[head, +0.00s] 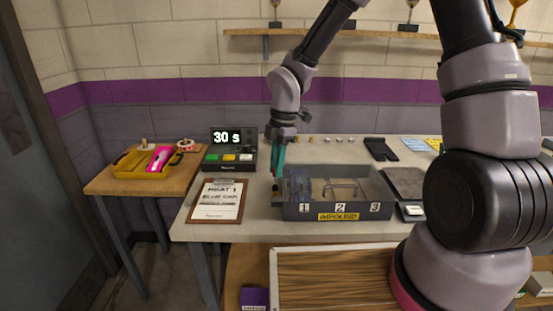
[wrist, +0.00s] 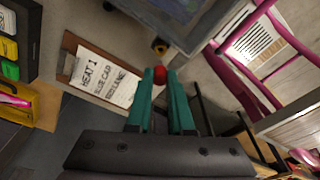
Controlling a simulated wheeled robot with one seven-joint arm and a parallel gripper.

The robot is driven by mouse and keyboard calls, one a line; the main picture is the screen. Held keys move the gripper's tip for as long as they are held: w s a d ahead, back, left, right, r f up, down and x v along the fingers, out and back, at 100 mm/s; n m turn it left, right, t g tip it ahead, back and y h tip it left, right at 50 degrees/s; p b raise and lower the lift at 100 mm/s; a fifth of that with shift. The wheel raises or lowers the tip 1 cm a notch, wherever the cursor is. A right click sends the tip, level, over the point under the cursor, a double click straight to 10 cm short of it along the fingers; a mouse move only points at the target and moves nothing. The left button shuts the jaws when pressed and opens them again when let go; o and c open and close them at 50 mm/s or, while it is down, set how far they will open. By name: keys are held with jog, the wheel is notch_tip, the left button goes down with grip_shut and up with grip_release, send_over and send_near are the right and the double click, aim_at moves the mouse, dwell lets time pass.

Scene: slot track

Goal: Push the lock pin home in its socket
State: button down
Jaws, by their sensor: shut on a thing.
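My gripper (head: 277,176) is at the left end of the grey impound box (head: 300,211), its teal fingers pointing down. In the wrist view my gripper (wrist: 160,84) is shut on a round red knob, which looks like the head of the lock pin (wrist: 160,74). Just beyond the knob, a brass-coloured round fitting (wrist: 159,46) shows at the box's edge; it may be the socket. The pin's shaft is not clearly visible, so I cannot tell how deep it sits. In the head view the fingers hide the knob.
The box has compartments marked 1, 2 and 3, with a bluish thing (head: 298,181) in the first. A clipboard (head: 218,201) lies left of it on the bench. Behind are a timer box (head: 231,150) reading 30 s and a yellow tray (head: 128,163) on a side table.

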aim_at(276, 181)
jog(key=shift+f, duration=1.3)
jog(key=shift+f, duration=1.35)
dwell(0.3)
jog(key=c, duration=0.7)
grip_release()
jog(key=r, duration=0.3)
jog(key=d+r, duration=0.1)
jog(key=r, duration=0.6)
jog(key=shift+w+d+r, duration=0.2)
jog(key=shift+w+r, duration=0.15)
jog(key=shift+w, duration=0.05)
jog(key=shift+d, duration=0.1)
